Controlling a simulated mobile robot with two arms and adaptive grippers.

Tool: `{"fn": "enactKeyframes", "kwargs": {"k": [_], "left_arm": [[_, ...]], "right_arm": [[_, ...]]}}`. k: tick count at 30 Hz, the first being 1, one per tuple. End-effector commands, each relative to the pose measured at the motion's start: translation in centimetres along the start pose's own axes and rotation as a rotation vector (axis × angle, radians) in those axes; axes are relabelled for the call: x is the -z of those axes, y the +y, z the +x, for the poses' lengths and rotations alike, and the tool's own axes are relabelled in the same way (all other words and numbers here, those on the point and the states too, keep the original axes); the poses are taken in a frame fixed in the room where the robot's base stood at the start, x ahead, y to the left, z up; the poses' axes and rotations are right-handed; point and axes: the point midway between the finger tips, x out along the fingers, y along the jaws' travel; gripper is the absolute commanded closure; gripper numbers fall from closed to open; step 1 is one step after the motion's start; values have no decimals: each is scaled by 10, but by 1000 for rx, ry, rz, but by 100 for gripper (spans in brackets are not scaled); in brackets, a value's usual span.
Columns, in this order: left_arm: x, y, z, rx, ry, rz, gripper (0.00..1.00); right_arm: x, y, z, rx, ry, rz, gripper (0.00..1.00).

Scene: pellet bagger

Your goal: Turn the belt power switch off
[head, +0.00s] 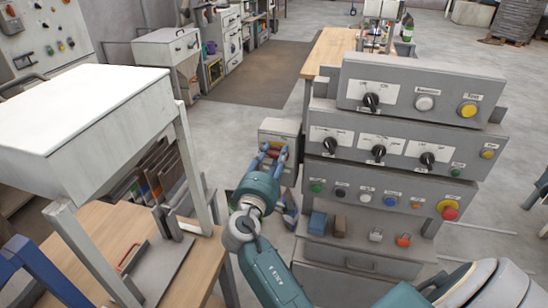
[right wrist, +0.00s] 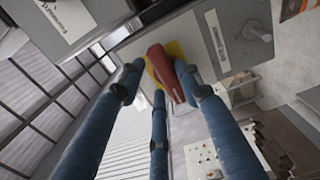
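The switch with a red handle on a yellow plate sits on a grey box (head: 279,134) left of the main console. In the right wrist view the red handle (right wrist: 172,76) stands out from the yellow plate (right wrist: 178,50). My right gripper (head: 273,152) is at the front of this box, its blue fingers on either side of the handle. In the right wrist view the fingers (right wrist: 164,82) are spread around the handle, with a small gap on the left; contact on the right is unclear. The handle's label is too small to read surely. My left gripper is not in view.
The grey console (head: 400,150) with black knobs, coloured buttons and a red mushroom button (head: 449,210) stands close on the right. A white-topped machine (head: 80,105) on a wooden table (head: 185,270) stands on the left. Open floor (head: 240,110) lies behind.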

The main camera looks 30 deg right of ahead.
Motion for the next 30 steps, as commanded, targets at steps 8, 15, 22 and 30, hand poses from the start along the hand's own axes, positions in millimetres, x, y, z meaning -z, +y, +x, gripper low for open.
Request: {"fn": "enactKeyframes", "kwargs": {"k": [8,15,22,30], "left_arm": [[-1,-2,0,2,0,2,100],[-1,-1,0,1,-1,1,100],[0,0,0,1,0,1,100],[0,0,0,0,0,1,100]], "right_arm": [[0,-2,0,4,-1,1,56],[0,-4,-24,8,1,2,56],[0,-3,-61,5,1,1,56],[0,-1,-75,3,-1,1,56]]}}
